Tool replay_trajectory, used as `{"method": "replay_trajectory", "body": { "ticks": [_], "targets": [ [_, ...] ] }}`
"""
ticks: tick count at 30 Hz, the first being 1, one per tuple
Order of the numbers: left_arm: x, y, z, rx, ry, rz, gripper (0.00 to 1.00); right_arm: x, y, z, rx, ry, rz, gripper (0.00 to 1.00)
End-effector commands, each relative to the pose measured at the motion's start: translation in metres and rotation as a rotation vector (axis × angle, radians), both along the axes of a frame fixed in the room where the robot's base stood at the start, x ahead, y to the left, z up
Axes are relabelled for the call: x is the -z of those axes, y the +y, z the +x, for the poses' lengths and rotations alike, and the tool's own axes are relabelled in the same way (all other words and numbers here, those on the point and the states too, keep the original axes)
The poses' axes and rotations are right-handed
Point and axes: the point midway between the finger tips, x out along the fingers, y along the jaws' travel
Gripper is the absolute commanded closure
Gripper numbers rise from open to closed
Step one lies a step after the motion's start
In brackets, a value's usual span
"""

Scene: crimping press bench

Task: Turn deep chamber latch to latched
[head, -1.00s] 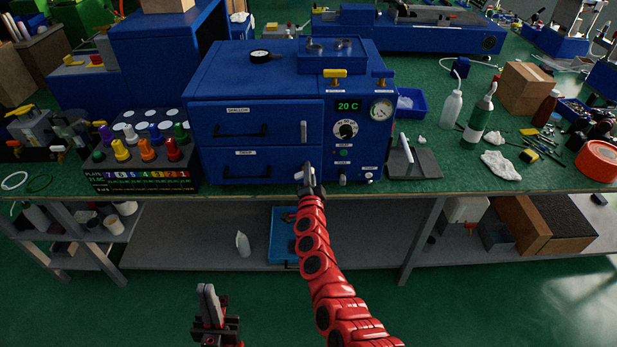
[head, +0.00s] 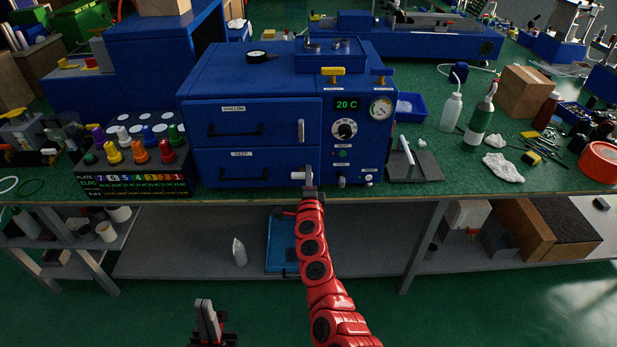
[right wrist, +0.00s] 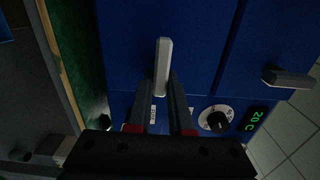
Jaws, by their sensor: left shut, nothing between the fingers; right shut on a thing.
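The deep chamber latch (head: 298,175) is a short pale handle on the front of the blue oven (head: 240,88), at the right of the drawer front labelled DEEP (head: 240,170). It lies horizontal, pointing left. My right gripper (head: 309,188) is at it, shut on its pivot end; in the right wrist view the latch (right wrist: 163,62) sticks out beyond the two fingers (right wrist: 162,100). The shallow chamber latch (head: 301,130) above stands vertical; it also shows in the right wrist view (right wrist: 288,78). My left gripper (head: 207,318) is shut and empty, low in front of the bench.
A dial (head: 344,129), a 20 C display (head: 347,104) and small knobs sit right of the latches. A rack of coloured knobs (head: 135,182) stands left of the oven. A dark plate with a pale rod (head: 415,166) lies to the right. The floor before the bench is clear.

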Motion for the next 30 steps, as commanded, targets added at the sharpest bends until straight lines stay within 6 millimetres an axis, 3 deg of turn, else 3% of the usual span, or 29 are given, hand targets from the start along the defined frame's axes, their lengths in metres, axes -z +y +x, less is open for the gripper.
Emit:
{"method": "replay_trajectory", "body": {
  "ticks": [9, 10, 15, 25, 30],
  "targets": [
    [0.0, 0.0, 0.0, 0.0, 0.0, 0.0, 1.0, 0.0, 0.0, 0.0, 0.0, 0.001, 0.002, 1.0],
    [0.0, 0.0, 0.0, 0.0, 0.0, 0.0, 1.0, 0.0, 0.0, 0.0, 0.0, 0.001, 0.002, 0.78],
    [0.0, 0.0, 0.0, 0.0, 0.0, 0.0, 1.0, 0.0, 0.0, 0.0, 0.0, 0.001, 0.002, 0.51],
    [0.0, 0.0, 0.0, 0.0, 0.0, 0.0, 1.0, 0.0, 0.001, -0.002, 0.0, 0.001, 0.002, 0.51],
    [-0.003, 0.0, 0.0, 0.0, 0.0, 0.0, 1.0, 0.001, 0.0, -0.014, 0.002, 0.001, 0.005, 0.51]
  ]
}}
